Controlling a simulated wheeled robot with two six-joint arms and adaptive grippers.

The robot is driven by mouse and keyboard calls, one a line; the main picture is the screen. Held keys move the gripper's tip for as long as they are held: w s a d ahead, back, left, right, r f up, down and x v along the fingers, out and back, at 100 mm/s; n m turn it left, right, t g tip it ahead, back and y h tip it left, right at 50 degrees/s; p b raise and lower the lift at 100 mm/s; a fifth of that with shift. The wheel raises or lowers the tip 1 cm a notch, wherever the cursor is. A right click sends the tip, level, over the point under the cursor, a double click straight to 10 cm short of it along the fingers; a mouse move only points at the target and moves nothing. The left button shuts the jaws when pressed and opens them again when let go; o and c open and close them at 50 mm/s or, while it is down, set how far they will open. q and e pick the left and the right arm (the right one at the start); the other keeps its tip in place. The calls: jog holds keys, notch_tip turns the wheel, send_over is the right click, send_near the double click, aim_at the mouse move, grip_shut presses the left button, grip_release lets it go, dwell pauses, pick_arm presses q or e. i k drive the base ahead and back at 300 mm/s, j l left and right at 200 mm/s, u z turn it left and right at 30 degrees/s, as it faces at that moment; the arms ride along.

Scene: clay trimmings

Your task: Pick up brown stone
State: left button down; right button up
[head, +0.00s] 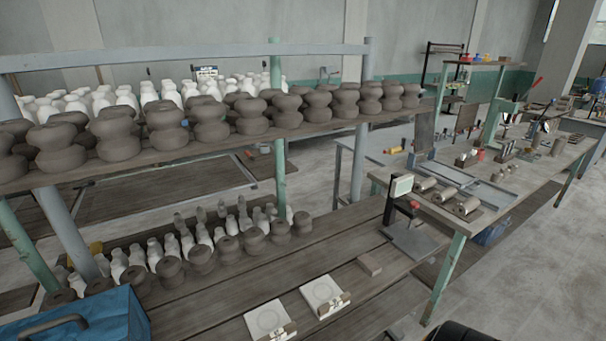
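A small brown block (370,265), the thing that looks most like the brown stone, lies on the lower wooden shelf board, right of the middle in the head view. It is flat-sided and lies alone, apart from the things around it. Neither of my grippers shows in the head view. A dark rounded shape cuts into the bottom edge at the right, and I cannot tell what it is.
Two white plates (323,295) with small fittings lie left of the block. A scale-like stand (415,240) is at its right. Brown clay pots (169,270) line the lower shelf, and more fill the upper shelf. A blue box (82,322) is at the lower left.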

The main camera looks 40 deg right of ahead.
aim_at(369, 264)
jog(key=l+z, duration=0.15)
jog(key=z, duration=1.8)
jog(key=i+l+u, duration=0.2)
jog(key=l, duration=0.2)
jog(key=i+l+u, duration=0.2)
jog(key=l, duration=0.25)
jog(key=i+l+u, duration=0.2)
jog(key=l, duration=0.3)
jog(key=l+u, duration=0.2)
jog(key=l, duration=0.25)
jog(key=i+l+u, duration=0.15)
jog(key=l, duration=0.35)
jog(key=k, duration=0.05)
